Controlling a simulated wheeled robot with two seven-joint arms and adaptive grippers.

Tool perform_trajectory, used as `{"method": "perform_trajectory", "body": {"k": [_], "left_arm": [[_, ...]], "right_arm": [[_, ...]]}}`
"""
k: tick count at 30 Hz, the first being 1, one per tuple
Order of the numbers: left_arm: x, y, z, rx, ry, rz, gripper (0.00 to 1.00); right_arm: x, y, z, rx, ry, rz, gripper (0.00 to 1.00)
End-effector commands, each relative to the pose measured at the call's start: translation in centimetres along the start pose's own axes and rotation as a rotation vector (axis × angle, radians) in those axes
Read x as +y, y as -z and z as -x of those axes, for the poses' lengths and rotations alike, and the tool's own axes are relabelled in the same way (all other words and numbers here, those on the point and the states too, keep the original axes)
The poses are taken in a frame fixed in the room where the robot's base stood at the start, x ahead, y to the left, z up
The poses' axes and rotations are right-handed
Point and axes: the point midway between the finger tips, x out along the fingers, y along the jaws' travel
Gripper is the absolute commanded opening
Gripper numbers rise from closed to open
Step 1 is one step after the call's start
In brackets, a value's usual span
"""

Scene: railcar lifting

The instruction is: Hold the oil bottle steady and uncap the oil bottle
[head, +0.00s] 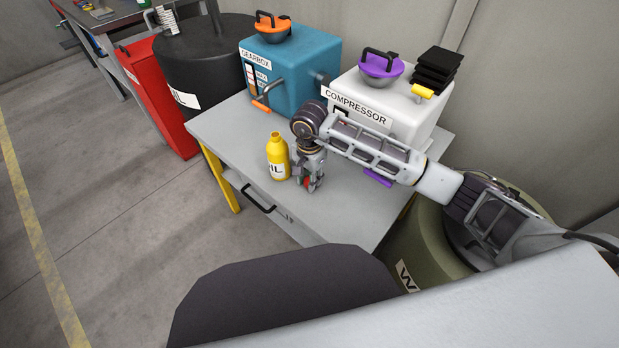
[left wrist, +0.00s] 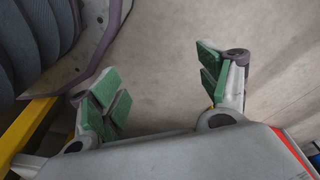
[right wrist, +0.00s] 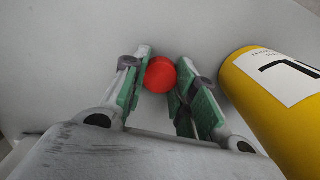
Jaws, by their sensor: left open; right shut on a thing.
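The yellow oil bottle (head: 278,160) stands upright on the grey table (head: 350,205), its white label partly showing. Its narrow neck shows no red cap. My right gripper (head: 309,185) is just right of the bottle, pointing down low over the tabletop. In the right wrist view it (right wrist: 160,88) is shut on a round red cap (right wrist: 160,73), held between the green pads. The bottle (right wrist: 275,100) is beside it there, apart from the fingers, with part of it out of frame. My left gripper (left wrist: 165,80) is open and empty, over bare floor in the left wrist view.
A blue gearbox box (head: 300,70) and a white compressor box (head: 385,105) stand at the table's back. A purple item (head: 377,178) lies behind my right arm. A black drum (head: 205,65) and red cabinet (head: 160,105) are left. The table's front left is clear.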

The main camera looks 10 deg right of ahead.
Motion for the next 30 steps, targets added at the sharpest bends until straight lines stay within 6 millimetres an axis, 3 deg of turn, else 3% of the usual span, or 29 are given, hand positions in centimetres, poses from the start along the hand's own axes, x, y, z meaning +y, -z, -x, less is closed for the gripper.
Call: {"method": "perform_trajectory", "body": {"k": [4,5,9,26,30], "left_arm": [[0.1,0.4,0.4,0.003,-0.001,0.0,0.77],[0.1,0.5,0.6,0.004,-0.001,-0.001,0.77],[0.1,0.6,0.7,0.006,-0.002,-0.001,0.77],[0.1,0.3,0.4,0.01,-0.001,0.0,0.77],[0.0,-0.4,-0.3,0.002,0.001,0.001,0.77]], "right_arm": [[0.0,0.0,-0.1,0.0,0.0,0.0,0.0],[0.0,0.0,-0.1,0.0,0.0,0.0,0.3],[0.0,0.0,-0.1,0.0,0.0,0.0,0.48],[0.0,0.0,0.1,-0.001,-0.001,0.0,0.49],[-0.1,0.1,1.2,0.002,0.002,0.001,0.49]]}}
